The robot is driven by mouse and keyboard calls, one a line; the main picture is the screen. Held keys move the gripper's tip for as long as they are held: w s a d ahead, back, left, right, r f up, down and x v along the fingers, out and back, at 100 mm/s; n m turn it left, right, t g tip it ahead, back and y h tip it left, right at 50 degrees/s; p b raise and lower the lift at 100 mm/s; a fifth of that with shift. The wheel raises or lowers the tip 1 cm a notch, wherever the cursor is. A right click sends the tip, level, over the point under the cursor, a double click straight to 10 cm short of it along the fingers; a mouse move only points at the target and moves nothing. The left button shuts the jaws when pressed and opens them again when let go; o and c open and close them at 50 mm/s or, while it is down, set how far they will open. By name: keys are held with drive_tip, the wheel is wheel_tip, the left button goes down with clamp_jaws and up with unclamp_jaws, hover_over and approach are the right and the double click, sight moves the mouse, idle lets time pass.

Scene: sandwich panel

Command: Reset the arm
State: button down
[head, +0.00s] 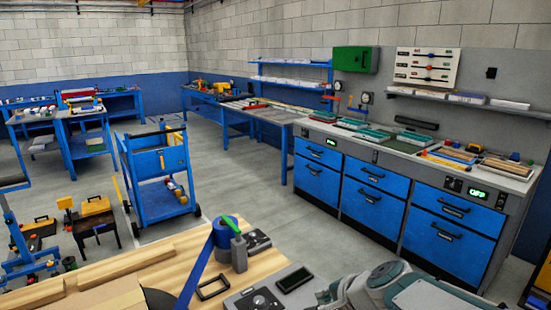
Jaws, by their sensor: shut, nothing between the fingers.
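My gripper does not show in the head view. A pale grey and green rounded mechanism fills the bottom edge right of centre, cut off by the frame, and no fingers can be made out on it. A white panel (427,67) with several dark horizontal bars and small red parts hangs on the back wall at the upper right. A green wall box (356,60) is mounted to its left.
A wooden bench top (150,262) lies close in front, with a blue and green tool (230,238) and grey devices on it. Blue drawer cabinets (370,195) line the right wall. A blue cart (160,175) stands left of centre. Grey floor is clear between them.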

drive_tip(key=s+d+r+n+g+h, duration=0.1)
drive_tip(key=s+d+n+h, duration=0.1)
drive_tip(key=s+n, duration=0.4)
drive_tip(key=s+d+r+n+h, duration=0.2)
drive_tip(key=s+n, duration=0.3)
drive_tip(key=s, duration=0.6)
drive_tip(key=shift+d+n+g+h, duration=0.4)
drive_tip(key=shift+d+h, duration=0.1)
drive_tip(key=shift+d, duration=0.25)
drive_tip(key=shift+w, duration=0.1)
